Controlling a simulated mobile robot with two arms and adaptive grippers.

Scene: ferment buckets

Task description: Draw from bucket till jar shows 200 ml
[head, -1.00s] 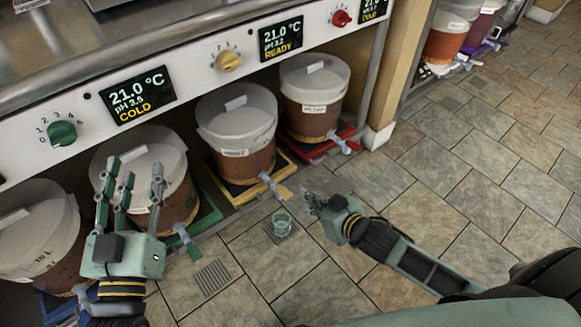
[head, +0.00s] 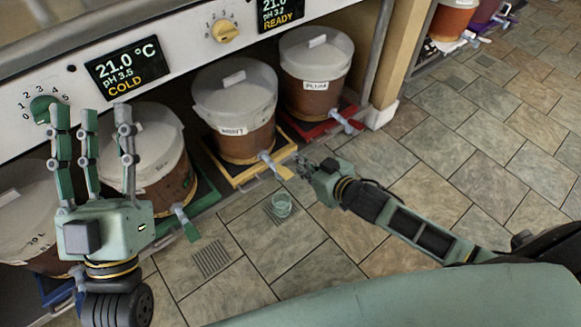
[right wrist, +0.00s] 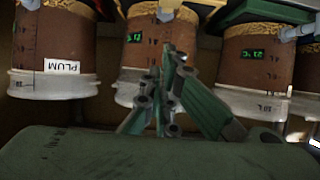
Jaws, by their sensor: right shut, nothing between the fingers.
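I cannot read the jar's level or see a stream. My right gripper (head: 299,166) is shut and empty beside the tap's end; I cannot tell whether it touches. Its fingers also show in the right wrist view (right wrist: 165,92). My left gripper (head: 94,118) is open, fingers up, in front of the green knob (head: 42,108) and the left-hand bucket (head: 150,155).
A bucket labelled PLUM (head: 316,70) stands on a red tray at the right. The panel has a COLD display (head: 127,74) and a yellow knob (head: 225,32). A green tap handle (head: 187,224) juts out left of the jar. The tiled floor at right (head: 460,150) is clear.

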